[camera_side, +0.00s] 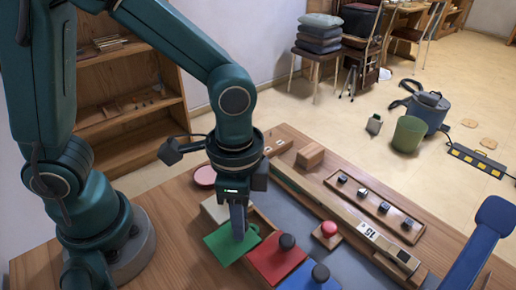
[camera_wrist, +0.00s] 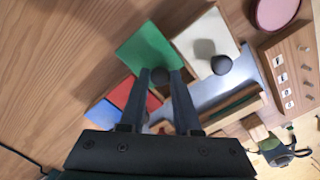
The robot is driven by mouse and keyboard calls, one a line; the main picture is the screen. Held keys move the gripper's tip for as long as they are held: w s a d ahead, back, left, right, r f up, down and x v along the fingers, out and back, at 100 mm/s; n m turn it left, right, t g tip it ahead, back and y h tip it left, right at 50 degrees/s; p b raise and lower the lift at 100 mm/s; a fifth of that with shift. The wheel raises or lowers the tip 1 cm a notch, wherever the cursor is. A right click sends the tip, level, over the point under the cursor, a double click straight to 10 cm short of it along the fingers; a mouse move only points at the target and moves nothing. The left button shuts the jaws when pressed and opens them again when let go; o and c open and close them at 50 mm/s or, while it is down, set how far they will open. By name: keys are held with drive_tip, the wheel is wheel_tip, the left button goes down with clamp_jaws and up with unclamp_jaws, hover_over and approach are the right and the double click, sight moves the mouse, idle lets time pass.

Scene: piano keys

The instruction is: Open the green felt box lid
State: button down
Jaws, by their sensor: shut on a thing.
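The green felt box lid (camera_side: 222,249) lies near the front of the table, between a white box and a red lid. It also shows in the wrist view (camera_wrist: 145,45). Its dark round knob (camera_wrist: 160,76) sits between the fingertips of my gripper (camera_wrist: 161,72), which is shut on it. In the side view my gripper (camera_side: 239,228) points straight down at the green lid, and its fingers hide the knob. I cannot tell whether the lid is lifted off its box.
A red lid (camera_side: 268,261) and a blue lid (camera_side: 304,280), both with dark knobs, stand close on one side. The white box (camera_wrist: 205,36) stands on the other side. A pink disc (camera_side: 205,176), a wooden block (camera_side: 310,155) and a red button (camera_side: 329,228) are nearby.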

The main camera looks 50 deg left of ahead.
sight(226, 244)
drive_tip(key=shift+s, duration=1.6)
drive_tip(key=c, duration=0.6)
unclamp_jaws()
drive_tip(key=shift+r, duration=0.1)
drive_tip(key=shift+r, duration=2.5)
